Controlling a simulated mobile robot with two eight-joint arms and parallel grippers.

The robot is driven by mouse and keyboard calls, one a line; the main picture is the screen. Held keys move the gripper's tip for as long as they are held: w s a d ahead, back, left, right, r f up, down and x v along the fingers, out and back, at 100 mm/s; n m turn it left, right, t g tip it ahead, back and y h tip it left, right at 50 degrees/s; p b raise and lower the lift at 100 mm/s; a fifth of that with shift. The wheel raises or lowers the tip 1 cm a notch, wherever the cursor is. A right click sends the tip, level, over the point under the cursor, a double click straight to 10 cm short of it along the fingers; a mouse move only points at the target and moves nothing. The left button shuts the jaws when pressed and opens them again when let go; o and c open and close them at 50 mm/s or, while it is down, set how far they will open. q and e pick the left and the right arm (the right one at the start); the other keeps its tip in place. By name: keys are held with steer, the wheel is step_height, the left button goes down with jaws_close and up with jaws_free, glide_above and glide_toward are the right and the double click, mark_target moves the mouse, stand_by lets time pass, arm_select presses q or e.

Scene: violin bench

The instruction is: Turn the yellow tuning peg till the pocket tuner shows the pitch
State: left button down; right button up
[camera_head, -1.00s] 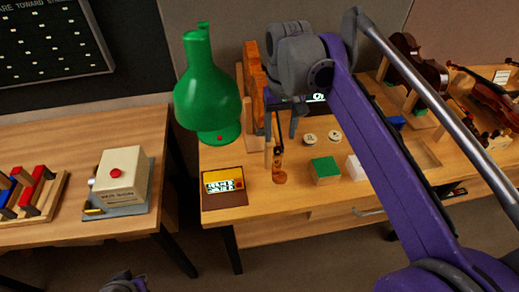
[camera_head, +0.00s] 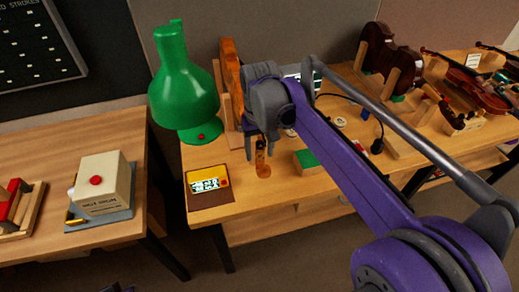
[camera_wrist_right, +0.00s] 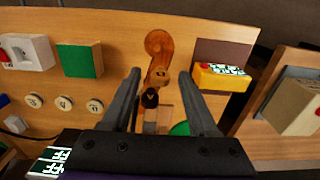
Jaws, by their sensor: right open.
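The pocket tuner (camera_head: 207,184) is yellow with a lit display and lies on a brown mat at the bench's front left corner. It also shows in the right wrist view (camera_wrist_right: 222,77). A brown wooden scroll (camera_head: 263,168) stands up just right of the tuner. My right gripper (camera_head: 261,153) is above it, open, pointing down. In the right wrist view my right gripper (camera_wrist_right: 160,78) has a finger on each side of the scroll (camera_wrist_right: 159,50), with gaps to both. A dark peg end (camera_wrist_right: 151,97) shows between the fingers. I cannot make out a yellow peg. My left gripper is not visible.
A green lamp (camera_head: 183,85) stands close left of my right gripper. A green block (camera_head: 305,160) and several round pieces (camera_wrist_right: 64,103) lie to the right. Violins (camera_head: 468,80) are at the far right. A cream box (camera_head: 103,182) stands on the separate left table.

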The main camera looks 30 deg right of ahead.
mark_target(259, 151)
jaws_close()
stand_by(0.3)
steer(key=m, duration=0.4)
stand_by(0.3)
jaws_free()
step_height(259, 151, up, 11)
steer(key=shift+p, duration=0.4)
